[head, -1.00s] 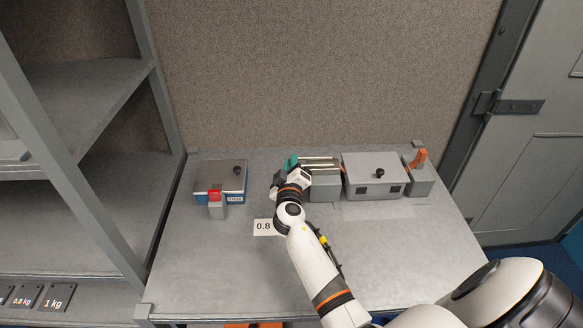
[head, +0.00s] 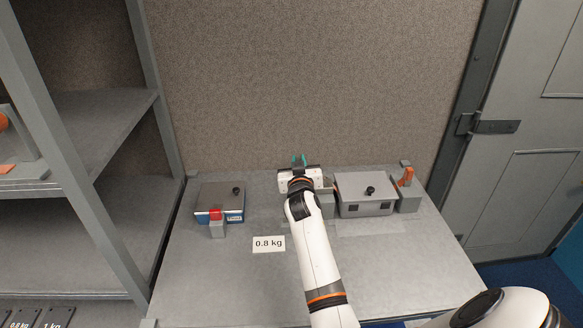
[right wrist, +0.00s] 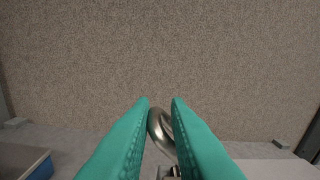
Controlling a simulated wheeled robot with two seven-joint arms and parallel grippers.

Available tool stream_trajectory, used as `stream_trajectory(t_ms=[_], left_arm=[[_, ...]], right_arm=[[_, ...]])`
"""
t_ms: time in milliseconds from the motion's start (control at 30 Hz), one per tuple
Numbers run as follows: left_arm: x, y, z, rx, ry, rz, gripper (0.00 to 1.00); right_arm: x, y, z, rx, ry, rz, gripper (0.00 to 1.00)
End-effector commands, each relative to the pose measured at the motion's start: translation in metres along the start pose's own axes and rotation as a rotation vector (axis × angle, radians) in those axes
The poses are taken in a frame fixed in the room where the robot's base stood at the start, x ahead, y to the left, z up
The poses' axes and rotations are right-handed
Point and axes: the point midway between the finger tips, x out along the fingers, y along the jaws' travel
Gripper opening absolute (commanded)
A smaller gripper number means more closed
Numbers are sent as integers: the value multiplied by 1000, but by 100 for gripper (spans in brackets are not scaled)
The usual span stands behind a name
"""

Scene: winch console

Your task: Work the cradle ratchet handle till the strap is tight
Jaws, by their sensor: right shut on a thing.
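My right gripper (head: 299,161) has teal fingertips and points up and away at the back of the table. In the right wrist view its fingers (right wrist: 160,102) are closed around a bright metal handle (right wrist: 160,132) with a rounded end. That handle is hidden behind the gripper in the head view. The grey ratchet block (head: 327,205) shows partly, just right of my wrist. The grey lidded box (head: 364,192) with a black knob stands right of it. The strap's course and tightness cannot be made out. My left gripper is not in view.
An orange lever (head: 407,177) sits on a grey block at the right. A "0.8 kg" card (head: 268,244) lies in front. A shelf rack (head: 80,185) stands left. The front table area is mostly clear.

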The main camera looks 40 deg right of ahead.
Motion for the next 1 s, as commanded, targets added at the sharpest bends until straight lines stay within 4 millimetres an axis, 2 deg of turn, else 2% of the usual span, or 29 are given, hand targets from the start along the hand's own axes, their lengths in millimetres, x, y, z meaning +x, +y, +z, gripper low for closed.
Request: stream_trajectory(t_ms=[33, 200, 500, 1000], left_arm=[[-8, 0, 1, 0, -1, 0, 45], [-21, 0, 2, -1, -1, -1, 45], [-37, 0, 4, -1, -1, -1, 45], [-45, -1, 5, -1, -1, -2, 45]], right_arm=[[-1, -5, 7, 50, 2, 3, 0], [0, -22, 16, 203, 10, 11, 0], [0, -46, 23, 416, 21, 23, 0], [1, -61, 22, 417, 24, 23, 0]])
